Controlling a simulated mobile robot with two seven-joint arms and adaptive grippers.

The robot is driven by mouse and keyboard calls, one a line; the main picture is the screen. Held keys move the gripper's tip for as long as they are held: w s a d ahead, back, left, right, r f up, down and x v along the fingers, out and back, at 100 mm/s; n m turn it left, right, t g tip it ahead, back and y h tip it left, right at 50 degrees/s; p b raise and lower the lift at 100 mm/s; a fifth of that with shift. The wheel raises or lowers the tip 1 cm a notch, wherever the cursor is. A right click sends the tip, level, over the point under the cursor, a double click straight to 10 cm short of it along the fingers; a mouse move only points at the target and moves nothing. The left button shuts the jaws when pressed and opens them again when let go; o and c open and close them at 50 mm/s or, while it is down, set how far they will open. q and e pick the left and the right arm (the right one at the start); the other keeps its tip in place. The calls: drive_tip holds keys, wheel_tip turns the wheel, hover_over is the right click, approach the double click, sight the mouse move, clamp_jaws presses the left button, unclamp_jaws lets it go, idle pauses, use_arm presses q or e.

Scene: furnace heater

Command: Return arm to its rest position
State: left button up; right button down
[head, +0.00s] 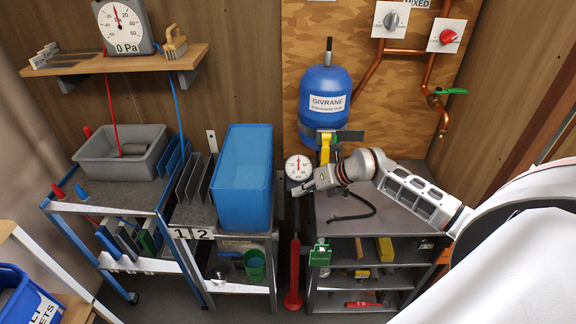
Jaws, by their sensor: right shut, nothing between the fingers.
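My right arm (408,192) comes in from the right over the grey metal shelf unit. My right gripper (303,188) is at its end, pointing left, shut and empty. It is just below the round white gauge (298,168) in the picture and near the left edge of the unit's top. Whether it touches anything there I cannot tell. The blue tank (325,88) labelled GIVRANE stands behind it, with a yellow part (325,148) under it. My left gripper is not in view.
The shelf unit's top (390,222) carries a black hose (356,216). A red long-handled tool (294,275) stands left of it. A blue bin (243,180) and a grey tub (97,152) are at the left. Copper pipes (430,75) run on the back wall.

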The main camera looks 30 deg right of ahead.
drive_tip(key=s+a+r+m+t+y, duration=0.1)
drive_tip(key=s+a+m+t+y, duration=0.15)
drive_tip(key=a+m, duration=0.4)
drive_tip(key=s+a+r+m+t+y, duration=0.1)
drive_tip(key=s+a+m+t+y, duration=0.2)
drive_tip(key=a, duration=0.6)
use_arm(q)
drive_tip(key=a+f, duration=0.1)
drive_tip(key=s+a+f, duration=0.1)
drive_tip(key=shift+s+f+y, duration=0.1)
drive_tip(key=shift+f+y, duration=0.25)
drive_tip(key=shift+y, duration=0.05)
use_arm(e)
drive_tip(key=s+f+m+g+h, duration=0.2)
drive_tip(key=s+f+m+h, duration=0.6)
drive_tip(key=s+f+m, duration=0.9)
drive_tip(key=s+m, duration=0.2)
drive_tip(key=m, duration=0.1)
drive_tip(key=shift+s+f+g+h, duration=0.35)
drive_tip(key=shift+f, duration=0.05)
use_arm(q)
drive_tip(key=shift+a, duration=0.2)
